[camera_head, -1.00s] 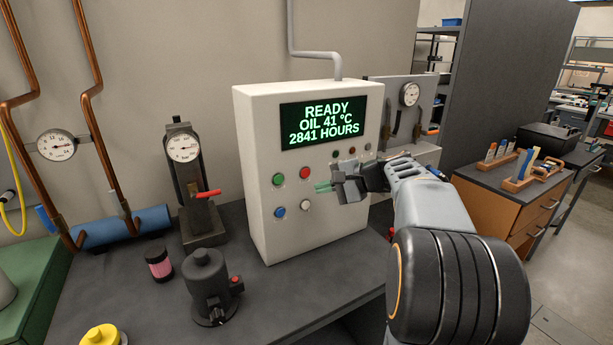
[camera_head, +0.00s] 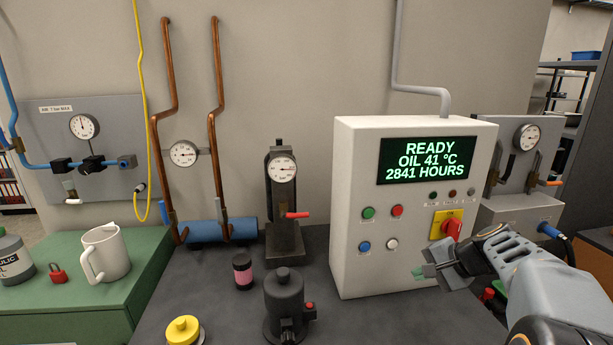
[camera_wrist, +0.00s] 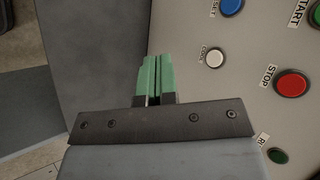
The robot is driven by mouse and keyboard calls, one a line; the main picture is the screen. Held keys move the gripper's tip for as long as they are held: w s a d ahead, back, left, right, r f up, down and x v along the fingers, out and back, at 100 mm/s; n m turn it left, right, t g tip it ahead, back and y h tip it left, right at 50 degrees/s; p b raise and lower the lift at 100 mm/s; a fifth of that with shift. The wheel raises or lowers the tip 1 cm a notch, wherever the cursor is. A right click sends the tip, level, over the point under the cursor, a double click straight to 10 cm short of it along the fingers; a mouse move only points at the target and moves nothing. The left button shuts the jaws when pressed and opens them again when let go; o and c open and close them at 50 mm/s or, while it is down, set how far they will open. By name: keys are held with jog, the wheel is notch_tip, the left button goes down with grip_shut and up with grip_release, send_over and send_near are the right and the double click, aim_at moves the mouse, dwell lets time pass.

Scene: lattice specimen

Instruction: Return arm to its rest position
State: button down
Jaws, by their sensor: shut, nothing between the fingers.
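My gripper (camera_head: 418,273) is at the right of the head view, in front of the lower right part of the white control box (camera_head: 352,265). In the wrist view its green fingers (camera_wrist: 155,78) are together with nothing between them. The fingers appear apart from the box's buttons. The box's screen (camera_head: 428,160) reads READY, OIL 41 °C, 2841 HOURS. A red stop button (camera_wrist: 291,83) and a white button (camera_wrist: 215,57) show beside the fingers in the wrist view. My arm reaches in from the lower right of the head view.
A red rotary switch (camera_head: 451,229) on a yellow plate is just above my gripper. A dark pump-like unit (camera_head: 285,305), a gauge stand (camera_head: 284,200) and a pink-banded jar (camera_head: 243,272) stand left of the box. A white jug (camera_head: 106,252) is on the green cabinet.

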jog(key=s+a+f+n+g+h, duration=0.1)
jog(key=s+a+f+n+h, duration=0.2)
jog(key=s+a+n, duration=0.2)
jog(key=s+a+f+n+g+h, duration=0.1)
jog(key=s+a+f+n+h, duration=0.2)
jog(key=s+a+n, duration=0.3)
jog(key=shift+s+a+f+g, duration=0.3)
jog(key=shift+s+a, duration=0.2)
jog(key=shift+s, duration=2)
